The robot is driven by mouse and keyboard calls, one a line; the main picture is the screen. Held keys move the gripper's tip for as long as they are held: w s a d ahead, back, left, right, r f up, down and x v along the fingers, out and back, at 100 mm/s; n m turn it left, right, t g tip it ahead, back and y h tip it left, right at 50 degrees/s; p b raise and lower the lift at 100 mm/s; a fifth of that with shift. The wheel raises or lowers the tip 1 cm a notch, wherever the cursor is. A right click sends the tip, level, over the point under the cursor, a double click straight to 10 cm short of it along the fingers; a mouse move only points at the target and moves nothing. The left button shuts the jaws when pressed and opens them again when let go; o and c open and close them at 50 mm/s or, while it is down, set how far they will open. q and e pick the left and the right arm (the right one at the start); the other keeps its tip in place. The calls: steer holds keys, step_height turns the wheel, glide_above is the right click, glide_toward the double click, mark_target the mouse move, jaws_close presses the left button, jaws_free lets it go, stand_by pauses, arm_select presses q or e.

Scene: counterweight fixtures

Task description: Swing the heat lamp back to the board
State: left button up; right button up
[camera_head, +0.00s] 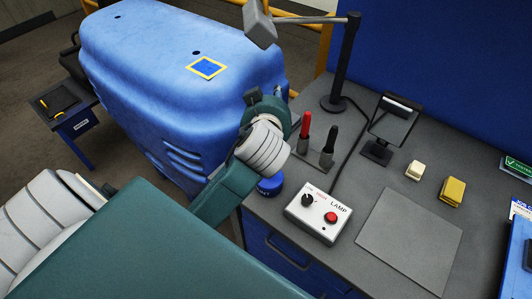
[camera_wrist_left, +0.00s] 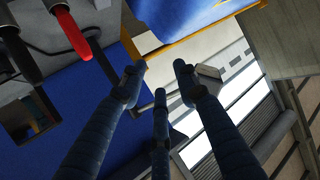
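The heat lamp has a grey box-shaped head (camera_head: 259,24) on a horizontal arm, which joins a black post (camera_head: 343,60) on a round base. The head hangs near the rear right of the blue cover, on the left of the post. In the left wrist view a grey block, probably the lamp head (camera_wrist_left: 209,73), shows beyond the right finger. My left gripper (camera_wrist_left: 158,78) has its fingers spread with nothing between them. In the head view its fingers are mostly hidden by my wrist. A flat grey square board (camera_head: 410,238) lies on the bench. My right gripper is out of view.
A control box marked LAMP (camera_head: 318,213) has a black knob and a red button. Red and black-handled tools (camera_head: 317,142), a framed mirror (camera_head: 392,122), a white block (camera_head: 415,170) and a yellow block (camera_head: 452,191) stand on the bench. The blue cover (camera_head: 180,70) bears a yellow-edged square.

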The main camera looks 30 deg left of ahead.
arm_select(q)
steer(key=s+d+f+m+g+h, duration=0.1)
steer(key=s+f, duration=0.1)
steer(key=f, duration=0.2)
steer(key=s+d+f+m+g+h, duration=0.1)
steer(key=s+f, duration=0.2)
steer(key=s+d+f+m, duration=0.1)
steer(key=s+f, duration=0.1)
steer(key=f, duration=0.2)
steer(key=shift+s+d+f+g+h, duration=0.3)
steer(key=shift+s+d+g+h, duration=0.1)
